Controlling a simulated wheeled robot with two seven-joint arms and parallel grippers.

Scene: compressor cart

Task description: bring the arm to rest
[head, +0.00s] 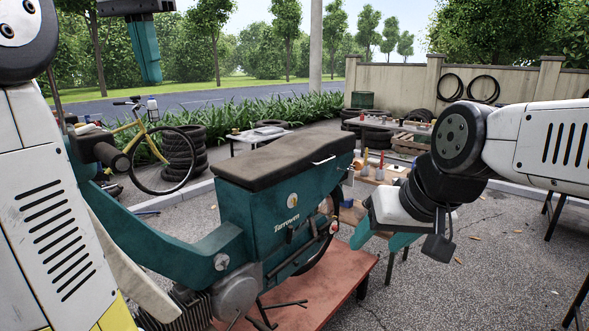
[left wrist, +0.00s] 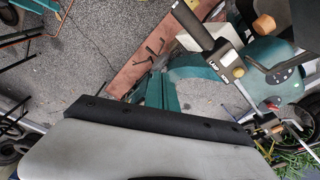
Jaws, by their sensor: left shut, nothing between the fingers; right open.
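My left gripper (head: 146,50) hangs at the top left of the head view, its teal fingers shut together and pointing down. Nothing shows between them, and it is clear of the things around it. My right gripper (head: 398,240) is at the right of the teal scooter (head: 265,215), low beside its seat. It is open, and I see nothing held in it. Part of its fingers is hidden by the wrist. In the left wrist view the scooter's teal body (left wrist: 195,88) and a handlebar with a switch block (left wrist: 225,60) show from above.
The scooter stands on a reddish platform (head: 345,270) close in front of me, its dark seat (head: 285,160) between my arms. A yellow bicycle (head: 155,150) and stacked tyres (head: 183,155) are behind at left. A low bench with tools (head: 380,172) stands behind at right. Paving at right is mostly open.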

